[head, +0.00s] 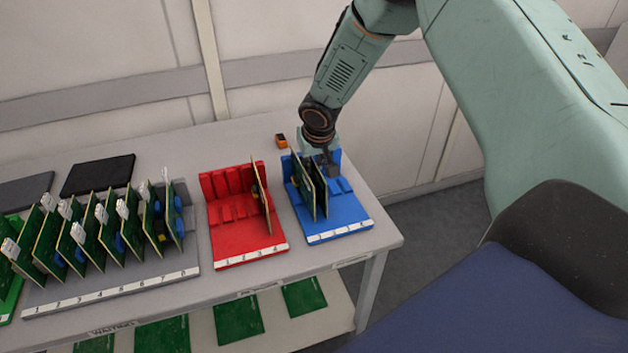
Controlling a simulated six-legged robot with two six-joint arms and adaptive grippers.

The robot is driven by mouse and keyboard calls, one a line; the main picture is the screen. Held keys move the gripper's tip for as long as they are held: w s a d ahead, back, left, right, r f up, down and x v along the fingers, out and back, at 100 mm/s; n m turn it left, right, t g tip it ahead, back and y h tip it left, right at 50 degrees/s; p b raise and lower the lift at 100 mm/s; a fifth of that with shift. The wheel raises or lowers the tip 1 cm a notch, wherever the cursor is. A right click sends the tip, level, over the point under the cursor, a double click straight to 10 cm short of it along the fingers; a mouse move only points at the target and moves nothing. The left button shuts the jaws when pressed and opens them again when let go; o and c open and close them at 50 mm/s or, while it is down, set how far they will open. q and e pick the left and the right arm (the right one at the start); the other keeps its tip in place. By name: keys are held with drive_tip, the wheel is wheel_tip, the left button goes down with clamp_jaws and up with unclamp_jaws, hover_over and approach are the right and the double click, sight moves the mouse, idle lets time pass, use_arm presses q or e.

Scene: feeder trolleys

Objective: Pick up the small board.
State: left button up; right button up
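Two upright green boards stand in the left slots of the blue rack (340,228): a nearer one (303,187) and another (320,192) just right of it. I cannot tell for certain which board is the small one. My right gripper (330,168) points down over the back of the blue rack, beside the right-hand board. Its fingers are small and dark, partly hidden behind the boards, so I cannot tell whether they are open, shut or touching a board. My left gripper is out of view.
A red rack (238,240) holds one upright board (262,198) on its right side. A grey rack (120,285) at left holds several tagged boards. A small orange item (281,141) lies behind. Green boards (238,320) lie flat on the lower shelf.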

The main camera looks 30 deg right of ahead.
drive_tip(key=shift+d, duration=0.1)
drive_tip(key=shift+c, duration=0.2)
drive_tip(key=shift+f, duration=0.1)
drive_tip(key=shift+c, duration=0.9)
clamp_jaws()
drive_tip(key=shift+w, duration=0.1)
